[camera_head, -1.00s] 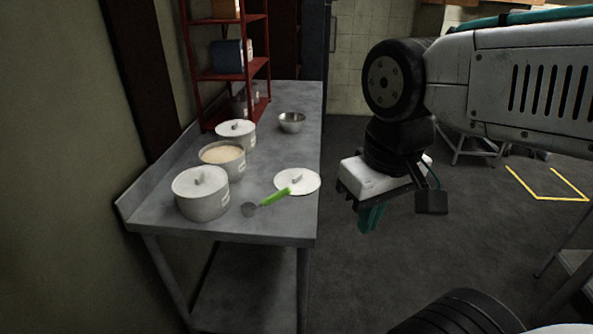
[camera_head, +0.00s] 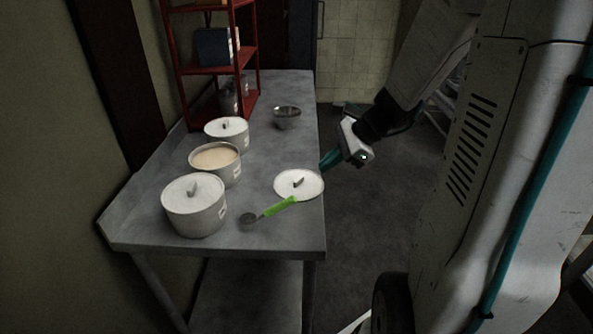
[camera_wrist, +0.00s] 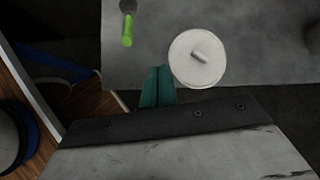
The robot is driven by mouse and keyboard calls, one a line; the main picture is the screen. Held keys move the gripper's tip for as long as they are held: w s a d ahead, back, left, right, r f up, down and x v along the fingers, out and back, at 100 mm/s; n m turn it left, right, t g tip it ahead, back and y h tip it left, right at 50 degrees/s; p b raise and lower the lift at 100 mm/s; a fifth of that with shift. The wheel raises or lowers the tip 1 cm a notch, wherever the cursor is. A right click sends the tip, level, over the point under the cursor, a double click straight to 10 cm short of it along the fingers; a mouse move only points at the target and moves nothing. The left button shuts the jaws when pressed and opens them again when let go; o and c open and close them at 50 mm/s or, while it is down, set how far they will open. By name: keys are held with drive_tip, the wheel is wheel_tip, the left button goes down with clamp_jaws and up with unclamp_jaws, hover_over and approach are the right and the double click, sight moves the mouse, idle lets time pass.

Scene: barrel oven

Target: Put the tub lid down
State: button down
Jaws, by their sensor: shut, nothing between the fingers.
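The tub lid (camera_head: 288,187), a white disc with a small bar handle, lies flat on the metal table near its right edge. It also shows in the wrist view (camera_wrist: 187,66). The uncovered tub (camera_head: 215,160) of pale tan contents stands between two lidded tubs. My gripper (camera_head: 328,160) is shut and empty, just beyond the table's right edge, close to the lid and apart from it. In the wrist view its teal fingers (camera_wrist: 157,84) are together, just left of the lid.
A front lidded tub (camera_head: 194,208) and a back lidded tub (camera_head: 228,133) stand along the left side. A green-handled scoop (camera_head: 268,213) lies by the lid. A steel bowl (camera_head: 287,117) and red shelf (camera_head: 213,70) are farther back. The table's middle is clear.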

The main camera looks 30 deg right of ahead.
drive_tip(key=w+d+f+m+t, duration=0.1)
drive_tip(key=d+f+m+t, duration=0.1)
drive_tip(key=d+f+m, duration=0.5)
approach(301, 181)
drive_tip(key=shift+h, duration=0.4)
drive_tip(key=f, duration=0.2)
drive_tip(key=a+f, duration=0.1)
drive_tip(key=f, duration=0.1)
drive_tip(key=shift+f, duration=0.15)
drive_tip(key=shift+w+a, duration=0.75)
drive_tip(key=shift+w, duration=0.3)
drive_tip(key=shift+w+a, duration=0.3)
drive_tip(key=shift+w, duration=0.2)
drive_tip(key=shift+w, duration=0.1)
